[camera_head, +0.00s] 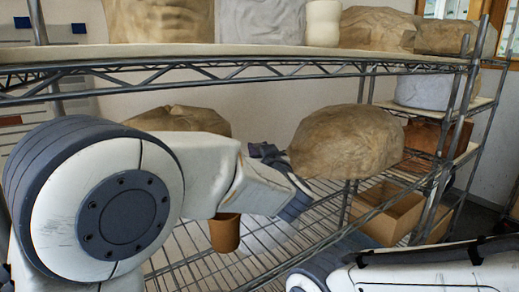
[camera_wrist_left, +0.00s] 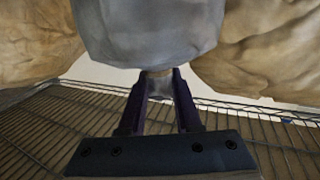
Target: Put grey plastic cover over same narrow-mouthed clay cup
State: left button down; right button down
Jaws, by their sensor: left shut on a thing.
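A brown clay cup (camera_head: 225,232) shows in the head view under my left forearm, its upper part hidden by the arm. My left gripper (camera_head: 262,150) shows as dark fingers behind my wrist between two brown lumpy sacks. The cup's mouth cannot be seen. My right arm crosses the lower right; its gripper is out of view.
A large brown sack (camera_head: 345,142) is close to the right of my left gripper, and another brown sack (camera_head: 182,121) is to the left. The wire shelf (camera_head: 290,245) lies below, with an upper shelf (camera_head: 250,51) overhead. An open cardboard box (camera_head: 390,215) stands at the right.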

pick_arm(q)
jog(key=shift+f, duration=0.4)
jog(key=c, duration=0.5)
grip_release()
jog(key=shift+b, duration=0.3)
